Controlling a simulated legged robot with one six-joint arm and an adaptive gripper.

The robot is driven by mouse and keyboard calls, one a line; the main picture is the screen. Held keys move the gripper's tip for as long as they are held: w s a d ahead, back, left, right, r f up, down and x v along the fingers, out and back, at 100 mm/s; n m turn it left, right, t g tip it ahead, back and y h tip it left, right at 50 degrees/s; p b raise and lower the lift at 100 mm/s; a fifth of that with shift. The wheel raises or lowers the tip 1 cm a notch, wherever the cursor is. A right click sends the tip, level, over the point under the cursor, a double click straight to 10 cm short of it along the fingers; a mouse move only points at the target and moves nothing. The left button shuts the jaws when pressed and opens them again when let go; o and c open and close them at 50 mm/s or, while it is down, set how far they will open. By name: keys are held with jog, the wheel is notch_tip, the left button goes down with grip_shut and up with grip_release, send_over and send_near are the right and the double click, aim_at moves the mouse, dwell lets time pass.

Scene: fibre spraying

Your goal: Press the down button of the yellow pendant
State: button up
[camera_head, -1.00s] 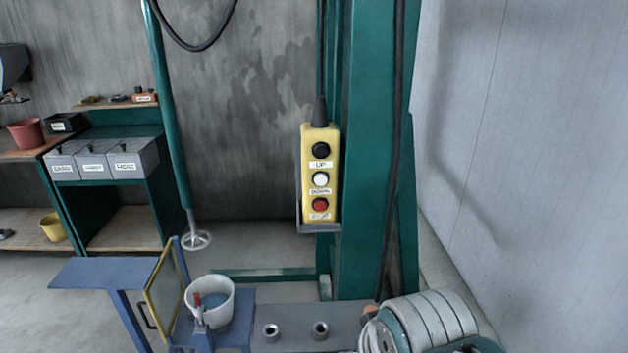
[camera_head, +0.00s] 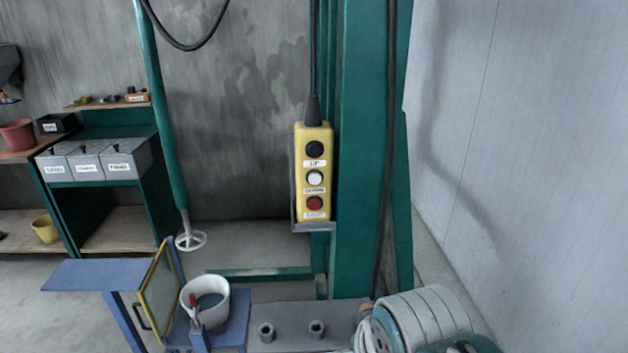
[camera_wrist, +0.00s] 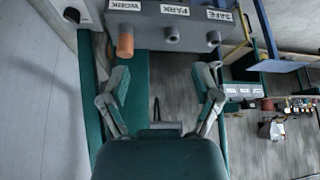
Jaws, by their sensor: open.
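The yellow pendant (camera_head: 325,150) hangs upright in the middle of the head view, in a grey holder on a green post. It has a black button (camera_head: 315,149) labelled UP at the top, a white button (camera_head: 315,178) with a blurred label in the middle, and a red button (camera_head: 314,203) at the bottom. The middle label reads as DOWN in the earlier frame. My gripper (camera_wrist: 162,82) is open and empty in the wrist view. Its fingers point towards a grey labelled panel. The pendant is not visible in the wrist view.
The grey panel (camera_wrist: 153,38) carries WORK, PARK and SAFE labels, with an orange-ended piece (camera_wrist: 125,42) at WORK. The green post (camera_head: 360,150) rises beside the pendant.

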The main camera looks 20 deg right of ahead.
grip_shut()
dwell(1.1)
